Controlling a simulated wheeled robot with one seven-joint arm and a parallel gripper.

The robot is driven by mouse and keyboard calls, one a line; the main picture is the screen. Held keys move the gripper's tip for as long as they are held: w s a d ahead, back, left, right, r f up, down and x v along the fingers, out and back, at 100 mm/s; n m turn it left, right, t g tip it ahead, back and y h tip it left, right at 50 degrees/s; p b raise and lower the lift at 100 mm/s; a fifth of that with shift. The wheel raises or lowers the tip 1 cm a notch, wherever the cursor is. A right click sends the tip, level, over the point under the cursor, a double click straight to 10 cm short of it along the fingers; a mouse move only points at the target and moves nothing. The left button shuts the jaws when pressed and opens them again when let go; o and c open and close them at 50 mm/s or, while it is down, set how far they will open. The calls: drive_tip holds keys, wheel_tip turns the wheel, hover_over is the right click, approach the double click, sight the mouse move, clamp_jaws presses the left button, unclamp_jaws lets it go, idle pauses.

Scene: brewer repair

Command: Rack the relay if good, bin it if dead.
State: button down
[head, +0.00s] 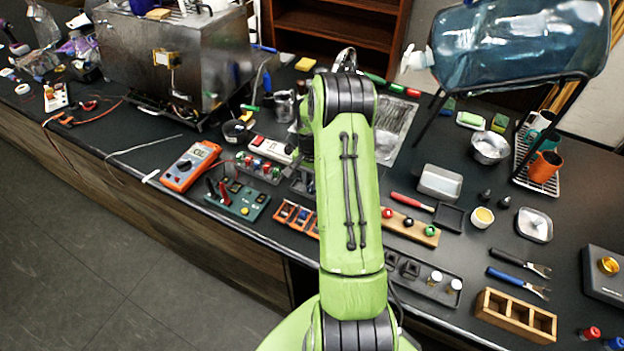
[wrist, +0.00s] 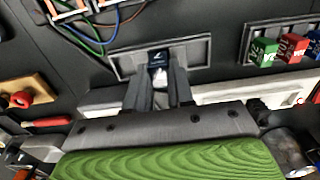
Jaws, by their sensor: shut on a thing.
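My gripper (wrist: 159,78) is shut on a dark blue relay (wrist: 158,57) in the wrist view. The relay is at a grey tray (wrist: 197,52); I cannot tell whether it touches the tray or is held just above it. In the head view my arm hides the gripper and the relay. A teal test board (head: 240,198) lies near the front edge, beside an orange multimeter (head: 190,166). A grey rack with red and green relays (head: 258,168) is behind the board; these coloured relays (wrist: 287,49) also show in the wrist view.
A white power strip (head: 271,148) lies behind the rack. Orange holders (head: 289,213) sit right of the test board. A wooden board with coloured knobs (head: 411,227) and a dark tray with pale-topped parts (head: 424,277) are right of my arm. A metal brewer (head: 175,60) stands at back left.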

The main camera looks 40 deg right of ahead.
drive_tip(key=shift+f+b, duration=0.25)
drive_tip(key=shift+b, duration=0.25)
idle(0.7)
drive_tip(key=c, duration=0.9)
unclamp_jaws()
wheel_tip(320, 180, up, 16)
drive_tip(key=shift+f, duration=0.1)
